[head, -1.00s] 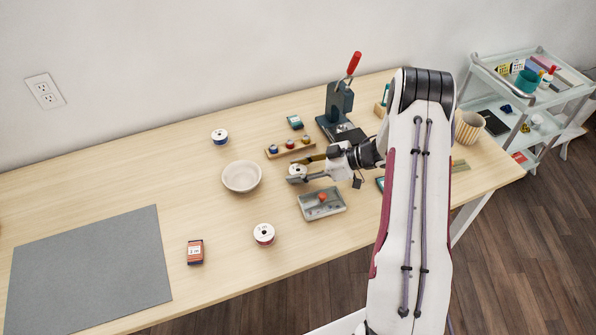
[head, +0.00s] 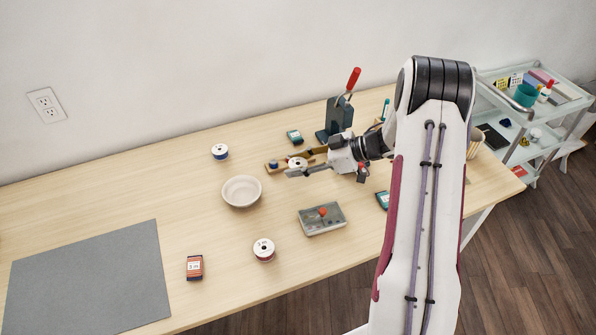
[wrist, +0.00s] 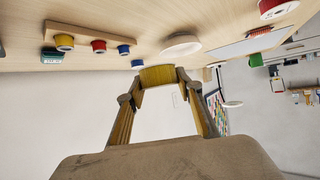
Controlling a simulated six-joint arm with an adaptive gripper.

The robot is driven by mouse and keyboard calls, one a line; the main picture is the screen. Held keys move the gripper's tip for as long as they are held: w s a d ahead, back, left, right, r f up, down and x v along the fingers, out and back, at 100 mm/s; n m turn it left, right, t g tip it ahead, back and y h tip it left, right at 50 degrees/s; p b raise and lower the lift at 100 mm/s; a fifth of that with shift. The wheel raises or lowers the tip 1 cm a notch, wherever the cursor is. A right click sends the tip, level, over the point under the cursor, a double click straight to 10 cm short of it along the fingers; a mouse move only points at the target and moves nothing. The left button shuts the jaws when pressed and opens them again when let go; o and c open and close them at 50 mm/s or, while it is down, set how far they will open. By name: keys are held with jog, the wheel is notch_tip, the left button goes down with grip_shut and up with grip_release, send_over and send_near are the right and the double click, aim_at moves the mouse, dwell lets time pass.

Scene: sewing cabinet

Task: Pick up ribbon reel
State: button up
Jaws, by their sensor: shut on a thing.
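My gripper (head: 298,165) is shut on a ribbon reel (head: 297,162), whose pale round top with a dark centre hole shows between the fingers in the head view. In the wrist view the reel (wrist: 158,75) shows a yellow side between the fingertips of my gripper (wrist: 158,82), with the wall behind it. It appears held above the table. Two other reels stand on the table: a blue and white one (head: 220,151) near the back and a red and white one (head: 264,249) near the front.
A wooden spool rack (head: 272,169) lies partly hidden behind my gripper. A white bowl (head: 241,191) is to its left. A grey tray with a red knob (head: 322,220) lies in front. A press with a red handle (head: 339,114) stands behind. The grey mat (head: 90,285) is bare.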

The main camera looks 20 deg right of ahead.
jog(key=shift+r, duration=0.45)
jog(key=shift+a, duration=0.1)
dwell(0.5)
jog(key=w+a+r+n+g+y, duration=0.1)
jog(key=a+r+n+g, duration=0.1)
jog(key=a, duration=5.8)
jog(key=w+m+t, duration=0.1)
jog(key=w+d+f+m+t+h, duration=0.1)
jog(key=w, duration=0.1)
jog(key=w+d+m, duration=0.1)
jog(key=w, duration=0.1)
jog(key=shift+d+f+t+h, duration=0.1)
jog(key=shift+f+t+h, duration=0.15)
jog(key=shift+t+h, duration=0.15)
jog(key=shift+f, duration=3.15)
